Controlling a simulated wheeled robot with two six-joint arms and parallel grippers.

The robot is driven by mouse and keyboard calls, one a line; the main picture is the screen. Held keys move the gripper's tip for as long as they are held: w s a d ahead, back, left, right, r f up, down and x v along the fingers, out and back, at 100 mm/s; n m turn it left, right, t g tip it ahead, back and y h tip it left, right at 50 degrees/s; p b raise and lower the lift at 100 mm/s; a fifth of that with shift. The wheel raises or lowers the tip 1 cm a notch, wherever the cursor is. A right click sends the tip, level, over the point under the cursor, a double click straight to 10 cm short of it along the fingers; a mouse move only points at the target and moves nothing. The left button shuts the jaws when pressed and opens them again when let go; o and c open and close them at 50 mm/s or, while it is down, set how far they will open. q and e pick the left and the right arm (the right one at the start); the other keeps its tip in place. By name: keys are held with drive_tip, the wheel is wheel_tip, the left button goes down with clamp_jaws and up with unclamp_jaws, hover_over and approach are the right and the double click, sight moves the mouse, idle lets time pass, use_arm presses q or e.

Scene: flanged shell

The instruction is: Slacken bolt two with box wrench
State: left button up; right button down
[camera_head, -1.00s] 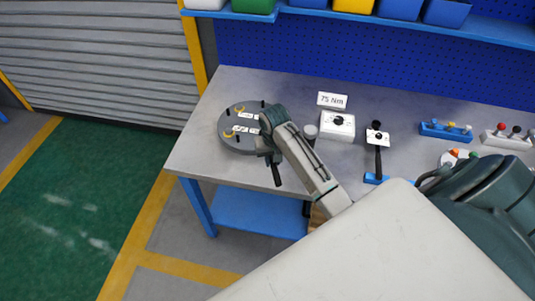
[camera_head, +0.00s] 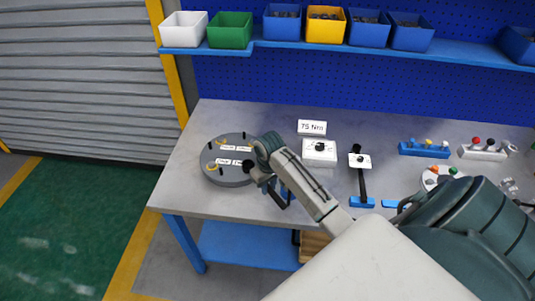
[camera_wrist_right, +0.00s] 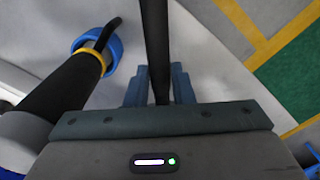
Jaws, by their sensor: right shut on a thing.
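The flanged shell (camera_head: 212,178) is a round dark grey disc at the left of the bench, with upright dark bolts, yellow hooks and white labels. The labels are too small to read, so I cannot tell which bolt is two. My right gripper (camera_head: 268,182) is just right of the shell's edge. In the right wrist view my right gripper (camera_wrist_right: 159,90) is shut on a straight black bar (camera_wrist_right: 156,40), apparently the box wrench's handle. The bar's far end is out of that view, and I cannot tell whether it touches a bolt. My left gripper is not in view.
A white dial box (camera_head: 320,153) stands by a "75 Nm" sign (camera_head: 312,128). A black-handled tool (camera_head: 361,180) on a blue base is to its right. A blue ring (camera_wrist_right: 115,47) around a black shaft lies left in the wrist view. Coloured bins line the shelf (camera_head: 280,48).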

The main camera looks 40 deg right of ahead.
drive_tip(key=shift+w+r, duration=0.15)
drive_tip(key=shift+r, duration=2.85)
drive_tip(key=shift+f, duration=0.15)
